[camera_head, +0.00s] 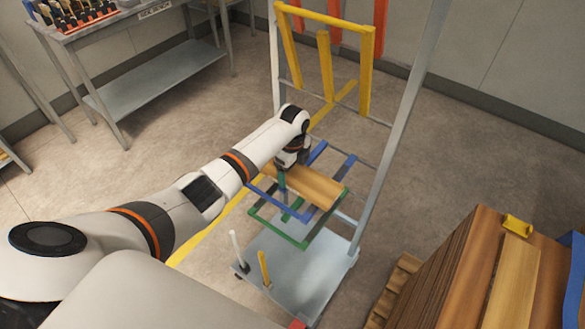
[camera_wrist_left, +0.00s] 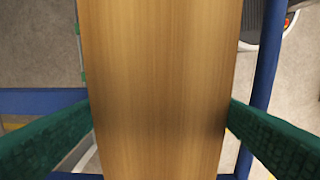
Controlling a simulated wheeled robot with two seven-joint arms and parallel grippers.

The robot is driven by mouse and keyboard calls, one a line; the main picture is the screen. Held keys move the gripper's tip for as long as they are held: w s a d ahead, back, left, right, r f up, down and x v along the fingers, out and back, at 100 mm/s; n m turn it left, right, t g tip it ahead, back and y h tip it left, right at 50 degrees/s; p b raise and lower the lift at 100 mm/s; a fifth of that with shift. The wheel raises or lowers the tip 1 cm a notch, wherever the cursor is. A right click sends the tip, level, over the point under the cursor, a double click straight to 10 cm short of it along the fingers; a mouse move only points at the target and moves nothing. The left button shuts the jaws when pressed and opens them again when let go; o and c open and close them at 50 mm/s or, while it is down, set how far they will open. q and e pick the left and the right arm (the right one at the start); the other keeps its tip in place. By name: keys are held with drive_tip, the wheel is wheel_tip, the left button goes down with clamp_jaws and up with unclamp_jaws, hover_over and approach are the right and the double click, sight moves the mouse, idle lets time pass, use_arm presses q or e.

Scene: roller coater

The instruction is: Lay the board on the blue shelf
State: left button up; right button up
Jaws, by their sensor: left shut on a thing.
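The wooden board (camera_head: 312,188) lies roughly flat over the blue shelf (camera_head: 343,167), an open frame of bars on the rack. The board fills the middle of the left wrist view (camera_wrist_left: 160,60), with bars of the blue shelf (camera_wrist_left: 266,75) beside it. I cannot tell whether the board rests on the bars or hangs just above them. My left gripper (camera_head: 284,178) is at the board's left end in the head view. Its green fingers (camera_wrist_left: 160,132) are shut on the board's two long edges. My right gripper is not in view.
A green shelf (camera_head: 272,229) sits below the blue one, above the rack's grey base (camera_head: 300,275). A yellow shelf frame (camera_head: 366,75) is folded up behind. A wood stack (camera_head: 480,265) stands at lower right. A grey workbench (camera_head: 160,85) is at upper left.

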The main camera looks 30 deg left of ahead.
sight(293, 172)
use_arm(q)
drive_tip(key=shift+f, duration=0.1)
drive_tip(key=o, duration=1)
drive_tip(key=shift+o, duration=0.2)
drive_tip(key=shift+r, duration=0.3)
wheel_tip(293, 172, up, 12)
drive_tip(key=b, duration=0.1)
drive_tip(key=shift+f, duration=0.1)
